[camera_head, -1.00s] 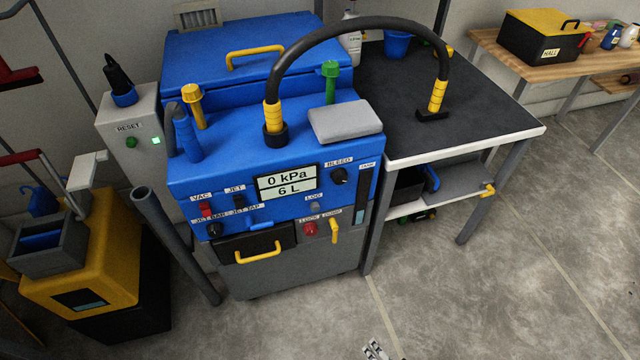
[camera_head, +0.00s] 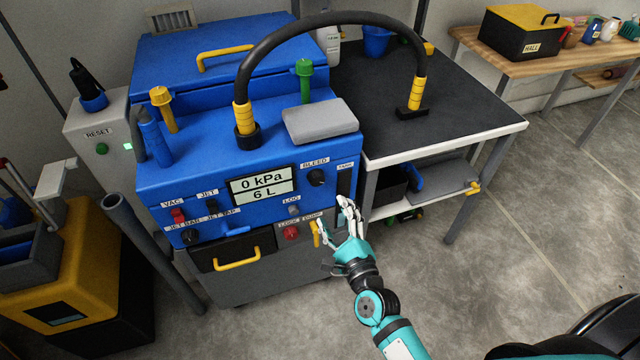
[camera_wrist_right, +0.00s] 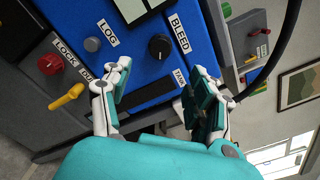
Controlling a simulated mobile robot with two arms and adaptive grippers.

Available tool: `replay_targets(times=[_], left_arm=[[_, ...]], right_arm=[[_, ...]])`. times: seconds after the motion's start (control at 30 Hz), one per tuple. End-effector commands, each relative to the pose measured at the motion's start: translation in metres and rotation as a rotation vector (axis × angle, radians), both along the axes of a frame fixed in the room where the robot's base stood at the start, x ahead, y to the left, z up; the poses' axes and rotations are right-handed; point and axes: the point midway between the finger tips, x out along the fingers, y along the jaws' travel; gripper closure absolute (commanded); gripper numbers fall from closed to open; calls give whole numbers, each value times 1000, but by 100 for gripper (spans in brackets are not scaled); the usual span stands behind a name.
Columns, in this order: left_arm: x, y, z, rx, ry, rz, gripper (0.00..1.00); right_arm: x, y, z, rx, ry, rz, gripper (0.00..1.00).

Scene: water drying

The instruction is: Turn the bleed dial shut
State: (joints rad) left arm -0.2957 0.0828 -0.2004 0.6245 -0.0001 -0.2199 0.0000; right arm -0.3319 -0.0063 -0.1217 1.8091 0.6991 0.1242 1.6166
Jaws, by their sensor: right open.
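The bleed dial is a black round knob (camera_head: 316,177) under the BLEED label on the blue machine's front panel. It also shows in the right wrist view (camera_wrist_right: 160,46), past the fingertips, with a pale mark on its face. My right gripper (camera_head: 334,213) is open and empty in front of the panel, below the dial and apart from it. In the right wrist view its two fingers (camera_wrist_right: 156,88) are spread, with the dial beyond the gap between them. The display (camera_head: 263,187) reads 0 kPa and 6 L. My left gripper is not in view.
The LOG button (camera_head: 294,210), red lock knob (camera_head: 291,233) and yellow dump lever (camera_head: 316,234) sit close to the right hand. A black hose (camera_head: 330,19) arches over the machine. A dark-topped bench (camera_head: 455,100) adjoins on the right. The floor in front is clear.

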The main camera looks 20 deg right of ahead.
Motion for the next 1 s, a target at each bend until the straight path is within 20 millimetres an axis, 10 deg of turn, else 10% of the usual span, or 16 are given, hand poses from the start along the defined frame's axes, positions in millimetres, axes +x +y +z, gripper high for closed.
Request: replay_targets(times=[0.43,0.87,1.0], left_arm=[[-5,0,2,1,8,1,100],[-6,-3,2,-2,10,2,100],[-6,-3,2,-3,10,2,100]], right_arm=[[85,3,0,-1,-1,1,40],[97,4,-1,-1,2,1,40],[97,4,-1,-1,2,1,54]])
